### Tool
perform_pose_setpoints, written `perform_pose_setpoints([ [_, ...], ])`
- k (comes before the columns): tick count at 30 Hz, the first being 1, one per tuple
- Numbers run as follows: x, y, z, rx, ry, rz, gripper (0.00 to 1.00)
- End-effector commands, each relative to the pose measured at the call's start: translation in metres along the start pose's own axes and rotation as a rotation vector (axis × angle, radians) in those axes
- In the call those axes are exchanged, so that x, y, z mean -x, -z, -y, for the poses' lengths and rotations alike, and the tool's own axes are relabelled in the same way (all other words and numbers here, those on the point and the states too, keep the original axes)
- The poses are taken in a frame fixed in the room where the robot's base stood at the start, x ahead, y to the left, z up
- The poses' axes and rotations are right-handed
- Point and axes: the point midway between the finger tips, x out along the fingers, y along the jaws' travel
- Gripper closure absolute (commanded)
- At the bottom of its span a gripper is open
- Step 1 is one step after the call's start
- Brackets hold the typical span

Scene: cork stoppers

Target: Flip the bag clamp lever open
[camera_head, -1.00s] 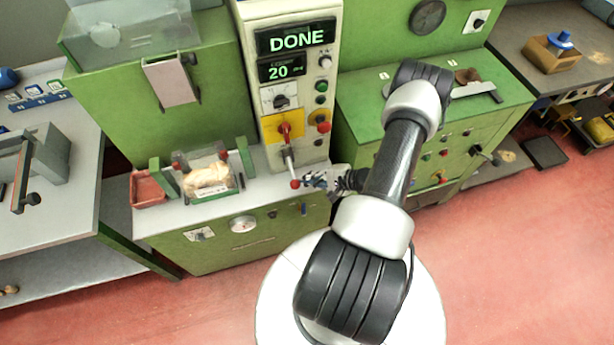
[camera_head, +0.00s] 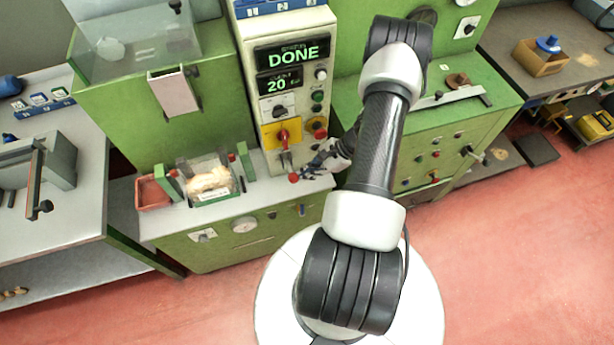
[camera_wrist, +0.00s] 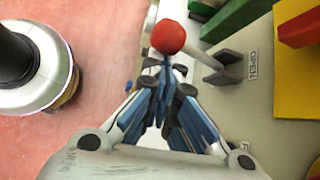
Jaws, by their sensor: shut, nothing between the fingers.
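The bag clamp lever has a red ball knob (camera_head: 293,177) and a pale shaft, and stands out from the front of the control column below a yellow plate. In the wrist view the knob (camera_wrist: 168,37) is just beyond my fingertips, with the shaft running right to a grey bracket (camera_wrist: 224,72) beside an "OPEN" label (camera_wrist: 252,65). My gripper (camera_head: 311,172) is just right of the knob. In the wrist view its blue-sided fingers (camera_wrist: 168,85) are together and empty. Whether they touch the knob I cannot tell. A filled clear bag (camera_head: 208,184) sits in the green holder to the left.
The control column (camera_head: 284,75) shows "DONE" and 20. A red switch (camera_head: 283,135) on the yellow plate and a red button (camera_head: 320,133) are close above the lever. A reddish tray (camera_head: 153,193) lies left of the bag. Red floor is open at right.

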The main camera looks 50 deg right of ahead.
Motion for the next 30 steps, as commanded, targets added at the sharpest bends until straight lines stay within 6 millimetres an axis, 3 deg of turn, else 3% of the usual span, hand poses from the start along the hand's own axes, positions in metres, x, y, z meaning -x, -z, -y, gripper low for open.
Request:
perform_pose_setpoints([
  [12,0.013,-0.014,0.010,0.002,-0.001,0.004,1.00],
  [30,0.016,-0.016,0.013,0.001,0.000,0.004,1.00],
])
